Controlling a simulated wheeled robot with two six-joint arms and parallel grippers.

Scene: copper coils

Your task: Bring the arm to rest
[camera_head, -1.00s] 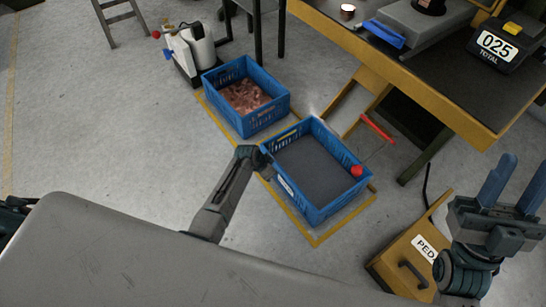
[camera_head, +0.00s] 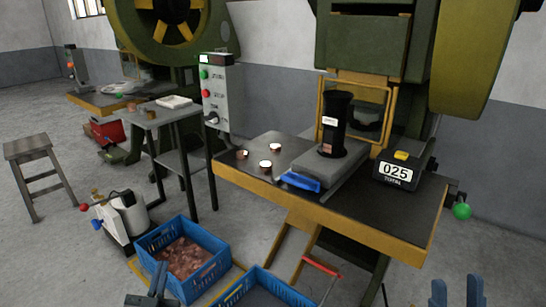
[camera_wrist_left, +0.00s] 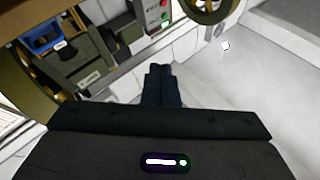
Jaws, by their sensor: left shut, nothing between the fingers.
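My left gripper (camera_head: 154,288) shows only partly at the bottom edge of the head view, in front of the blue crates. In the left wrist view its two dark fingers (camera_wrist_left: 162,86) lie together, shut with nothing between them. My right gripper (camera_head: 456,293) shows only its blue fingertips at the bottom right of the head view. They stand apart with an empty gap. The rest of both arms is out of the head view.
A blue crate of copper pieces (camera_head: 222,260) and a second blue crate (camera_head: 238,290) stand on the floor. A press table (camera_head: 400,222) is beyond, holding copper coils (camera_head: 276,147) and a counter box (camera_head: 396,174). A stool (camera_head: 36,150) stands left.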

